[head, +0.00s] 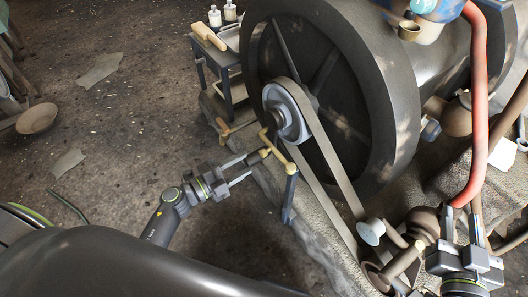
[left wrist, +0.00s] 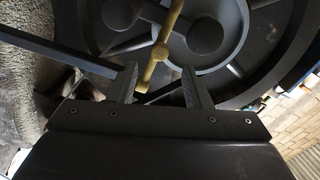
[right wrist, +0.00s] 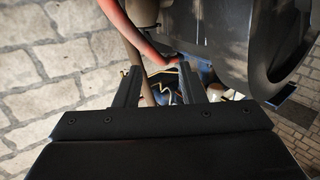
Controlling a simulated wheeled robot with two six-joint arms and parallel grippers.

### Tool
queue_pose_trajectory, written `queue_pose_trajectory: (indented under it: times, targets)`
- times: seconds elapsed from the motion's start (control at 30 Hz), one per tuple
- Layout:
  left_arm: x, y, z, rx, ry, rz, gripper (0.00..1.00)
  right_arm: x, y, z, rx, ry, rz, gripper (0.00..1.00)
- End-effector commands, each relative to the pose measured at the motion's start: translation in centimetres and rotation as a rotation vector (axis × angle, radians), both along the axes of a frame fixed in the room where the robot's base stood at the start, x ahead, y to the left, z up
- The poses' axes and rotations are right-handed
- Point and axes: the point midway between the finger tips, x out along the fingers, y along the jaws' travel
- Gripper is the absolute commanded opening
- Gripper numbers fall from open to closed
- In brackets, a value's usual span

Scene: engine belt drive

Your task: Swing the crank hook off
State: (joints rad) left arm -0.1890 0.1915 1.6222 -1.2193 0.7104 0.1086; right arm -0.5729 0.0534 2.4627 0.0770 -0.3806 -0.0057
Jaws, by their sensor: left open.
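The brass crank hook (head: 275,147) is a bent rod in front of the grey hub (head: 287,113) of the large dark flywheel. A dark blue bar (head: 289,197) hangs down from near its lower end. My left gripper (head: 258,167) is open, just left of the hook. In the left wrist view the brass rod (left wrist: 160,52) crosses the gap between my open fingers (left wrist: 159,76); I cannot tell whether they touch it. My right gripper (head: 461,208) is at the lower right, its fingers apart (right wrist: 157,82) near the lower end of the red hose (head: 481,110).
A belt (head: 325,150) runs from the hub down to the small pulley (head: 371,231). The flywheel (head: 375,110) stands close behind the hook. A small side table (head: 205,72) with bottles (head: 215,16) is at the upper left. The floor at left is mostly open.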

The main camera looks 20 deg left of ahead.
Motion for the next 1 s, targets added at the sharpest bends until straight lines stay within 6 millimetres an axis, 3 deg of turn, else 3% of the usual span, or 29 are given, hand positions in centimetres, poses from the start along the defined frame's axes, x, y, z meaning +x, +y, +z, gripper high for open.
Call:
queue_pose_trajectory:
  times: [0.2,0.4,0.87,1.0]
  targets:
    - [3.7,-2.9,-0.1,-0.002,-0.001,0.001,0.44,0.3,0.1,3.1,-0.042,-0.173,0.000,0.36]
    - [5.6,-4.3,-0.1,0.000,0.000,0.000,0.44,0.1,0.3,5.5,-0.075,-0.303,0.001,0.36]
    - [6.4,-5.0,0.0,0.001,0.001,0.001,0.44,-0.2,0.4,6.8,-0.091,-0.371,0.004,0.36]
    - [6.4,-5.0,0.0,0.001,0.001,0.001,0.30,-0.2,0.4,6.8,-0.091,-0.371,0.004,0.36]
